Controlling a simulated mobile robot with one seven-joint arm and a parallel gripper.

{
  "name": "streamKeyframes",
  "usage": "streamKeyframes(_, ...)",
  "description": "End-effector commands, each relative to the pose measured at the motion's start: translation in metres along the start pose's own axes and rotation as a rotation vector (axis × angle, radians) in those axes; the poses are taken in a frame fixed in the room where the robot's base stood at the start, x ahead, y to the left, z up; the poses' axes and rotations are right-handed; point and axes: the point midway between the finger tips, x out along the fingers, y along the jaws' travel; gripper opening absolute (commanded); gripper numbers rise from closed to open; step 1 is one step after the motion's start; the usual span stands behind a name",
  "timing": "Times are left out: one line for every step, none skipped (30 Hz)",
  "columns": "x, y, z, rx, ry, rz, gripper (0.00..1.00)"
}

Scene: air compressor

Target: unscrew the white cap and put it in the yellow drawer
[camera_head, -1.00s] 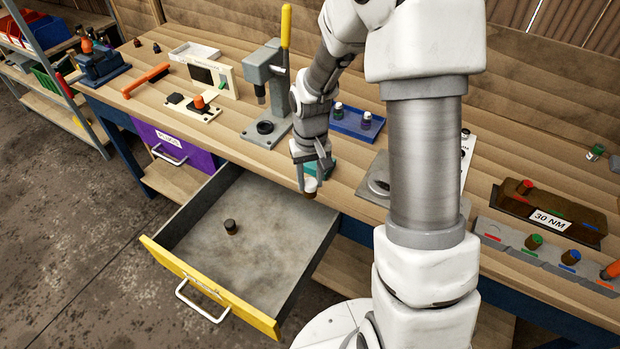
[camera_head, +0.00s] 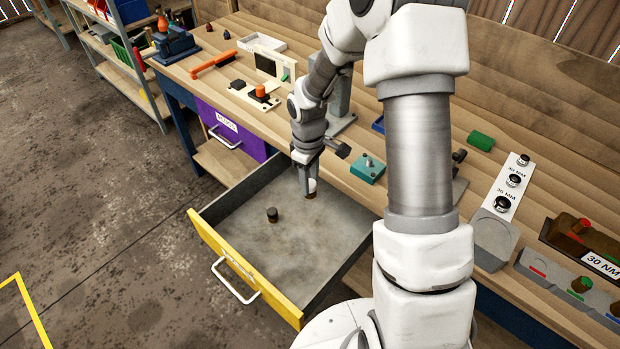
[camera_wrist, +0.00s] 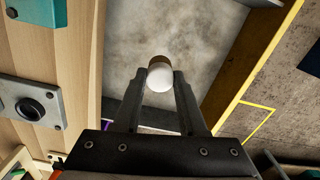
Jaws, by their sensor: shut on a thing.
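The white cap (camera_wrist: 158,78), with a brown lower part, is held between the two fingertips of my gripper (camera_wrist: 160,86) in the wrist view. In the head view the cap (camera_head: 311,186) hangs below my gripper (camera_head: 306,177), over the back part of the open yellow drawer (camera_head: 238,262). The drawer has a grey inside and a yellow front with a white handle. I cannot tell from the head view how far the cap is above the drawer floor. A dark cap (camera_head: 272,214) stands on the drawer floor, left of my gripper.
A closed purple drawer (camera_head: 230,138) is to the left under the bench. A teal block (camera_head: 368,169) sits near the bench edge, right of my gripper. The drawer floor around the dark cap is clear. A shelf rack (camera_head: 110,60) stands at the far left.

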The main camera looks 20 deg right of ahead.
Motion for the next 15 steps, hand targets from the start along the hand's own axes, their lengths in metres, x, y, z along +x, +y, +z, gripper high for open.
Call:
streamKeyframes(0.009, 0.002, -0.002, -0.086, -0.001, -0.001, 0.0)
streamKeyframes(0.013, 0.003, -0.003, -0.143, -0.002, -0.002, 0.0)
streamKeyframes(0.018, 0.004, -0.005, -0.219, -0.002, -0.002, 0.0)
streamKeyframes(0.022, 0.006, -0.006, -0.276, -0.003, -0.001, 0.0)
streamKeyframes(0.025, 0.007, -0.007, -0.334, -0.003, -0.002, 0.0)
streamKeyframes(0.03, 0.008, -0.009, -0.41, -0.004, -0.002, 0.0)
streamKeyframes(0.034, 0.009, -0.01, -0.467, -0.004, -0.002, 0.0)
streamKeyframes(0.038, 0.01, -0.011, -0.524, -0.004, -0.002, 0.0)
streamKeyframes(0.043, 0.012, -0.013, -0.599, -0.003, -0.002, 0.0)
streamKeyframes(0.046, 0.013, -0.014, -0.656, -0.003, -0.002, 0.0)
streamKeyframes(0.05, 0.014, -0.015, -0.712, -0.003, -0.003, 0.0)
streamKeyframes(0.056, 0.015, -0.017, -0.788, -0.002, -0.003, 0.0)
streamKeyframes(0.059, 0.016, -0.019, -0.846, -0.002, -0.002, 0.0)
streamKeyframes(0.063, 0.017, -0.02, -0.901, -0.001, -0.002, 0.0)
streamKeyframes(0.068, 0.019, -0.021, -0.976, 0.0, -0.002, 0.0)
